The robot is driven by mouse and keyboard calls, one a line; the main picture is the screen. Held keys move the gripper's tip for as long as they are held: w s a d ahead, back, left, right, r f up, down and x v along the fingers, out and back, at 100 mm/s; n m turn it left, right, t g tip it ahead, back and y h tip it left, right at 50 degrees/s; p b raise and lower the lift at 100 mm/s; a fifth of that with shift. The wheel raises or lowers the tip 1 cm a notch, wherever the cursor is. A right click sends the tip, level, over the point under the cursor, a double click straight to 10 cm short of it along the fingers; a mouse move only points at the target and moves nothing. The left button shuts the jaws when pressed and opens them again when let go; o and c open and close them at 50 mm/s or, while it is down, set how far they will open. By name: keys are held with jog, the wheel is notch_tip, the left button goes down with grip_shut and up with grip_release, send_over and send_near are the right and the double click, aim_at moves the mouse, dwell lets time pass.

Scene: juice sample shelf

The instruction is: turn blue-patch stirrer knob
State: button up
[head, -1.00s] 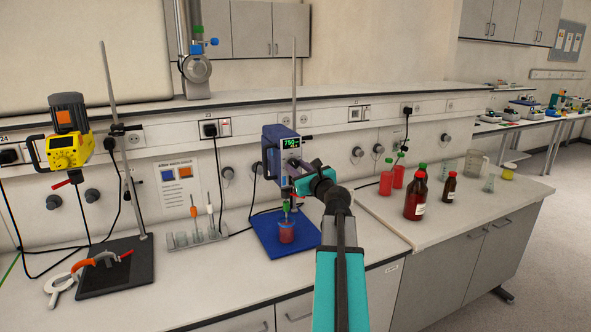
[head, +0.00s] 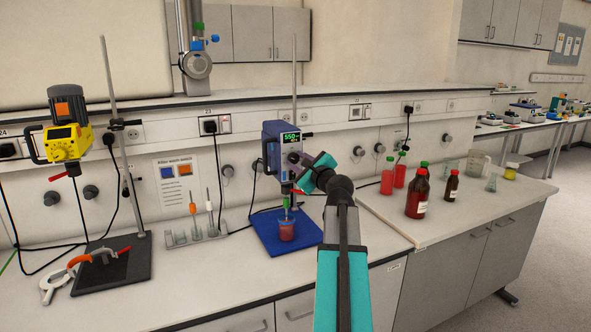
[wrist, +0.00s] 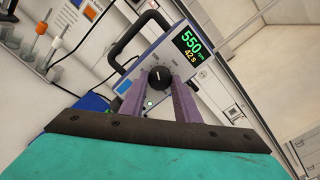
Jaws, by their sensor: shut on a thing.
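The blue-patch stirrer (head: 272,148) is a blue-framed overhead stirrer on a rod above a blue base plate (head: 262,236). Its lit green display (wrist: 190,42) reads 550, with 42 s below. A blue patch (wrist: 125,87) shows on its front, left of the black round knob (wrist: 160,76), which has a white pointer line. My gripper (wrist: 160,90) has its two purple-grey fingers shut on the knob, one on each side. In the head view my gripper (head: 304,166) meets the front face, and my arm comes from below; it hides the knob there.
A beaker of red liquid (head: 287,232) stands under the stirrer. A yellow stirrer (head: 62,145) is at left. A tube rack (head: 195,236) is left of the base plate. Red and brown bottles (head: 417,195) stand at right.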

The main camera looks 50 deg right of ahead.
jog(key=n+b, duration=0.5)
jog(key=n, duration=0.1)
jog(key=shift+w, duration=0.15)
jog(key=n+b, duration=0.4)
jog(key=shift+r+h, duration=0.1)
jog(key=shift+h, duration=0.2)
jog(key=shift+r+n+b, duration=0.15)
jog(key=shift+n+b, duration=0.45)
jog(key=shift+n, duration=0.3)
jog(key=o, duration=1.1)
jog(key=shift+w, duration=0.1)
jog(key=shift+c, duration=0.2)
jog(key=shift+f, duration=0.2)
